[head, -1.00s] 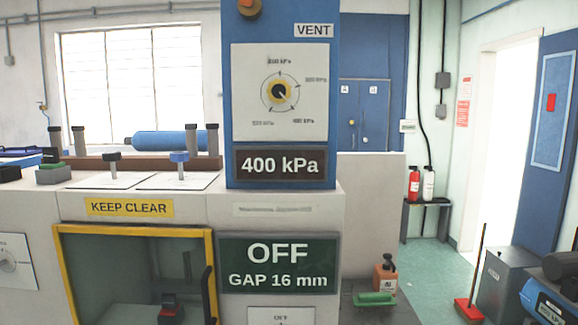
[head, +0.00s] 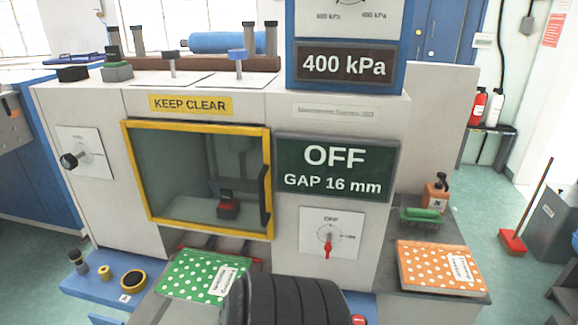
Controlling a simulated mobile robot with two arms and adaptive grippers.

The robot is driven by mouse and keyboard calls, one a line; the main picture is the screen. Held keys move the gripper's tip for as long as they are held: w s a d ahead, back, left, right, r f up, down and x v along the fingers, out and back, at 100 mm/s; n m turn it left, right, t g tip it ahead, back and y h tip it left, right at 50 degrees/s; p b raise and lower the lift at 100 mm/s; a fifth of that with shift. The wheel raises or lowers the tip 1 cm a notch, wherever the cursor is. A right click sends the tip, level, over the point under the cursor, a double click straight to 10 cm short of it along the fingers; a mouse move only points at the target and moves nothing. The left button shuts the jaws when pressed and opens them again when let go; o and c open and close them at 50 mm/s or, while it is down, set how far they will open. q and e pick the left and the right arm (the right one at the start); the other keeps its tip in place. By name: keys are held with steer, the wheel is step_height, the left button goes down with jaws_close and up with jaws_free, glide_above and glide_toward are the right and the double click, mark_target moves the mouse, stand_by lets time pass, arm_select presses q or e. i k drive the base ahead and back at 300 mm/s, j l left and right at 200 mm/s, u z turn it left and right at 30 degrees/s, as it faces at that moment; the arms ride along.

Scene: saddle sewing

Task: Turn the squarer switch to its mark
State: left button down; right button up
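A rotary switch with a red handle (head: 328,250) sits on a white plate (head: 313,222) on the machine front, below a dark display reading OFF and GAP 16 mm (head: 335,168). The plate has OFF at the top and a small label on the dial's right that I cannot read clearly. The red handle hangs downward from the dial centre. A second dial with a black knob (head: 69,160) is on the machine's left front; its lettering is too small to read. Neither of my grippers is in view.
A yellow-framed window (head: 196,232) with a dark handle is left of the display. Spotted green (head: 195,273) and orange (head: 440,265) pads lie in front. A dark ribbed shape (head: 290,305) rises at the bottom centre, below the switch.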

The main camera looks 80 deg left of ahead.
mark_target(328, 248)
steer(key=u, duration=2.2)
steer(key=k+l+u, duration=0.1)
steer(key=l, duration=0.3)
steer(key=k+l+u, duration=0.1)
steer(key=l, duration=0.35)
steer(key=k+l+u, duration=0.1)
steer(key=l, duration=0.3)
